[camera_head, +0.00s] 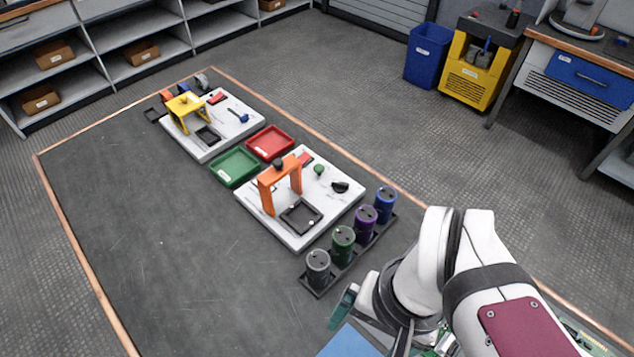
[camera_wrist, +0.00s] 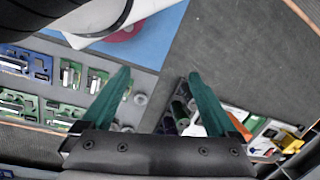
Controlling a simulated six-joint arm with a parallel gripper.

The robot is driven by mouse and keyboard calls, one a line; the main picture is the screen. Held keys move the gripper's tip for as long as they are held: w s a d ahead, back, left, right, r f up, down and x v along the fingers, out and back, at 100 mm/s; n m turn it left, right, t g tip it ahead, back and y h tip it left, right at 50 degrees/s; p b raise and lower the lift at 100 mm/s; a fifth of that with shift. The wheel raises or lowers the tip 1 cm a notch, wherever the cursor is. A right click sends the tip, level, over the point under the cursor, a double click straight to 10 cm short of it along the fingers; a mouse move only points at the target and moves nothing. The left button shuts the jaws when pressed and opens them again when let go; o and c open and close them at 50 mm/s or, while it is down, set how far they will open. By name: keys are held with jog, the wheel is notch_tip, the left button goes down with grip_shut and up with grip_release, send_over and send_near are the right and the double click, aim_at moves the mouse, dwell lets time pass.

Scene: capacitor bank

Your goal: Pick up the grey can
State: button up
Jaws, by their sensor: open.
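The grey can (camera_head: 318,267) stands upright at the near-left end of a dark rack (camera_head: 320,290) in the head view. A green can (camera_head: 342,244), a purple can (camera_head: 364,223) and a blue can (camera_head: 385,204) follow it along the rack. My gripper (camera_head: 343,306) is just right of and nearer than the grey can, apart from it, and partly hidden by my arm. In the wrist view, my gripper (camera_wrist: 160,76) has its two teal fingers spread wide with nothing between them. The rack shows small beside the right finger; I cannot clearly pick out the grey can there.
A white board with an orange arch (camera_head: 281,185) stands behind the rack. Green (camera_head: 234,167) and red (camera_head: 270,143) trays and a second board with a yellow stand (camera_head: 186,108) lie farther back. Green circuit boards (camera_wrist: 70,117) lie left in the wrist view. The left dark surface is clear.

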jog(key=w+a+n, duration=0.1)
jog(key=w+n, duration=0.4)
jog(key=w, duration=0.3)
jog(key=n+h, duration=0.2)
jog(key=n, duration=0.3)
send_over(318, 269)
jog(key=w+d, duration=0.1)
jog(key=w, duration=0.1)
notch_tip(318, 269, down, 4)
jog(key=f, duration=1)
jog(key=a+f, duration=0.1)
jog(key=f, duration=0.4)
jog(key=shift+f, duration=0.35)
grip_shut()
